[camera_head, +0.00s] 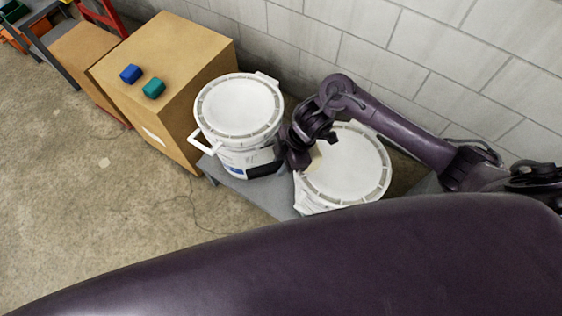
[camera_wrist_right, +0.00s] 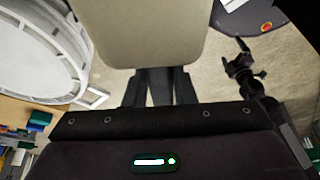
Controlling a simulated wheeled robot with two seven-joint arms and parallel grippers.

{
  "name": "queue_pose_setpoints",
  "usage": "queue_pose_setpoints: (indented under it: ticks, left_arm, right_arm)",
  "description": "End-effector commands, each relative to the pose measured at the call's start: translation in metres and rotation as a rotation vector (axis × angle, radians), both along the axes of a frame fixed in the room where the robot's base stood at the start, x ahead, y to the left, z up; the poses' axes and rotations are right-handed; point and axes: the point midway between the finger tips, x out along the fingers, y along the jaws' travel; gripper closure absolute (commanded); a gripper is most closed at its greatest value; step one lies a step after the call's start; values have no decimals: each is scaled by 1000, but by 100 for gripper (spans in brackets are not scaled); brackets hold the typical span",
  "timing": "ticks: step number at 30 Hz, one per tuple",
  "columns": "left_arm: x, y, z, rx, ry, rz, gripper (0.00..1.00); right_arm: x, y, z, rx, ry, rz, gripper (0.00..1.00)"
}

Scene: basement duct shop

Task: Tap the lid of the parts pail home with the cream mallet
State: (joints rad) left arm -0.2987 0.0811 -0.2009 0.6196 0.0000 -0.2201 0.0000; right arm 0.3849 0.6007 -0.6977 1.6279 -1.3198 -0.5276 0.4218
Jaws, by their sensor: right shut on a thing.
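A white pail (camera_head: 238,160) with a round white lid (camera_head: 240,105) and a side handle stands beside the cardboard box; part of it shows in the right wrist view (camera_wrist_right: 38,60). A second white lidded container (camera_head: 350,168) is to its right. I cannot tell whether either lid sits fully down. My right gripper (camera_wrist_right: 165,76) is shut on the cream mallet (camera_wrist_right: 150,32), whose broad pale face fills the top middle of the right wrist view. In the head view the gripper is between the two lids, with a small cream patch of the mallet (camera_head: 315,158) showing.
A cardboard box (camera_head: 160,75) with a blue block (camera_head: 131,74) and a teal block (camera_head: 153,88) on top stands left of the pail. A grey block wall (camera_head: 400,60) runs close behind. The concrete floor (camera_head: 80,200) at left is open.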

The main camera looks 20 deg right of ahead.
Motion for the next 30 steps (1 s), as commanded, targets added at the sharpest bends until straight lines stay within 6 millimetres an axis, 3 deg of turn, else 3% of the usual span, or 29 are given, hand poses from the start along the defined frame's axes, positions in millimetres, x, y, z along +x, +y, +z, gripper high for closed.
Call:
queue_pose_setpoints:
  ticks: [14, 27, 30]
  left_arm:
    - [-1, -3, -6, -4, 2, 0, 0]
    - [-1, -2, -34, -3, 2, 2, 0]
    - [-1, -2, -29, -2, 1, 2, 0]
  right_arm:
    - [0, 0, -6, 1, -1, 0, 100]
    - [0, -1, -47, 1, 0, -2, 100]
    - [0, -1, -43, 1, -1, -2, 100]
